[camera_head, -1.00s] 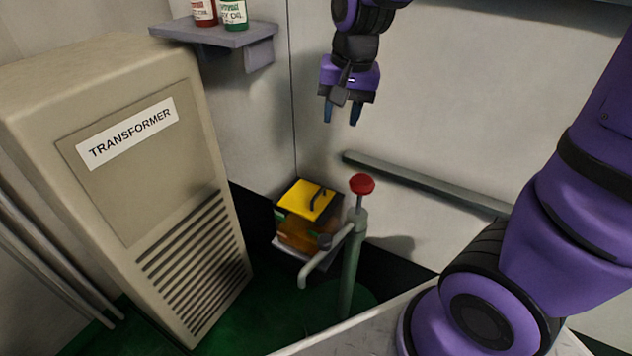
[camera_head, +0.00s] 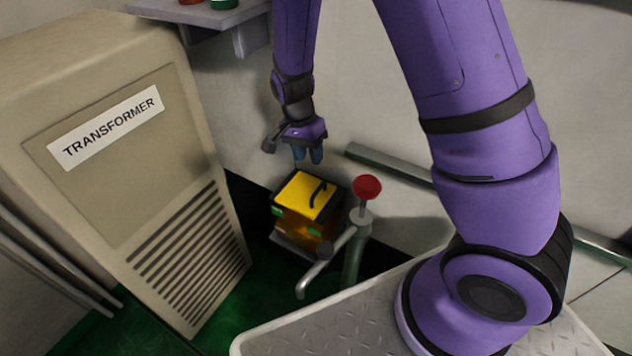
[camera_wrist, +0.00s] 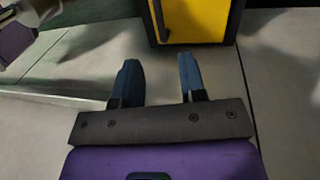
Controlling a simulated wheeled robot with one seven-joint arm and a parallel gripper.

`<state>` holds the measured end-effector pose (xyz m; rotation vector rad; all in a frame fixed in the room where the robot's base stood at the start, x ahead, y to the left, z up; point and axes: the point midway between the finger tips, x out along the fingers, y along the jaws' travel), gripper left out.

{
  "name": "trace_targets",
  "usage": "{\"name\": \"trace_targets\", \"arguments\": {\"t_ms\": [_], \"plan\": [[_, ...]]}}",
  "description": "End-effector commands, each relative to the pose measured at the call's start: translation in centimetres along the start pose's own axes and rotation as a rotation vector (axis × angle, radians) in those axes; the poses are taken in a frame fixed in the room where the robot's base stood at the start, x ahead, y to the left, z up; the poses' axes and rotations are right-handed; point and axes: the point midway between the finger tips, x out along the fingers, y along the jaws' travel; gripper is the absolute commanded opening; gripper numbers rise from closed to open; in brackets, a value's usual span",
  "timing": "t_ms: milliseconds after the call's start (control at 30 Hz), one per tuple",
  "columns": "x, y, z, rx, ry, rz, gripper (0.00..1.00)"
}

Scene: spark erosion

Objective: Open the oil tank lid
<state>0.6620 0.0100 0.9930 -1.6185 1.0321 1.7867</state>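The oil tank (camera_head: 297,228) is a small amber box with a yellow lid (camera_head: 299,192) that lies closed on top. A dark handle (camera_head: 319,195) is on the lid. In the wrist view the yellow lid (camera_wrist: 197,20) shows at the top, beyond the fingertips, with part of its dark handle (camera_wrist: 160,18) at its left edge. My gripper (camera_head: 308,157) points down just above and behind the lid's far edge, apart from it. In the wrist view my gripper (camera_wrist: 158,75) has its two blue fingers spread, with nothing between them.
A green hand pump with a red knob (camera_head: 367,188) stands right of the tank, close to it. A beige transformer cabinet (camera_head: 130,190) stands at left. A shelf with bottles (camera_head: 205,14) hangs above, and a rail (camera_head: 390,165) runs along the wall.

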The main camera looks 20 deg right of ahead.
Motion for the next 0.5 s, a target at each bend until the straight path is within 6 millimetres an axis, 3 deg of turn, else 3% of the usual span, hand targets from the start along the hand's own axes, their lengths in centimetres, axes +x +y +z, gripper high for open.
{"name": "trace_targets", "arguments": {"t_ms": [500], "plan": [[8.1, 0.1, 0.0, 0.000, -0.002, 0.003, 0.38]]}}
